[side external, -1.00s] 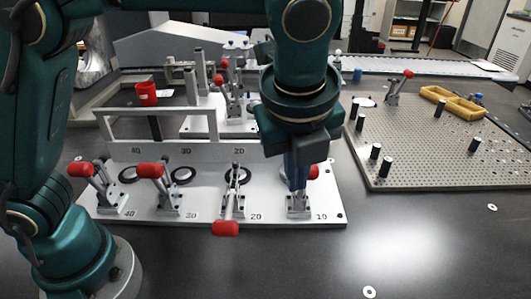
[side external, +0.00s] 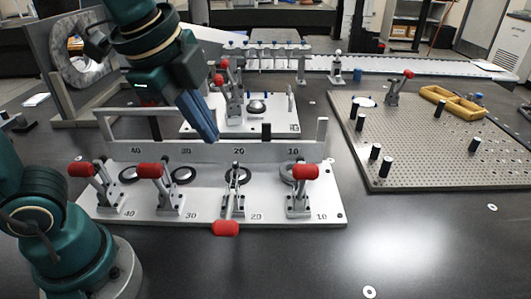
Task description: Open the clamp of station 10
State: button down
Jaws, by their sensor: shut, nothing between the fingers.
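The station 10 clamp (side external: 299,200) stands at the right end of the white fixture plate (side external: 270,217), beside the printed 10. Its red-tipped handle (side external: 306,171) is raised, with the tip above the clamp base. My gripper (side external: 209,137) has blue fingers, held together and empty. It hangs above and behind the plate, left of station 10 and clear of its handle. The station 20 clamp (side external: 234,190) has its red handle (side external: 226,228) lowered toward the front edge.
The station 30 clamp (side external: 166,190) and station 40 clamp (side external: 106,190) have raised red handles. A grey rail with uprights (side external: 205,152) runs behind the clamps. A perforated plate (side external: 430,150) with posts and a yellow tray (side external: 452,104) lies right.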

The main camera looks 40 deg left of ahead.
jog(key=s+a+f+n+t, duration=0.1)
jog(key=s+f+n, duration=0.4)
jog(key=n, duration=0.8)
jog(key=shift+s+a+f+h, duration=0.4)
jog(key=shift+s+a, duration=0.1)
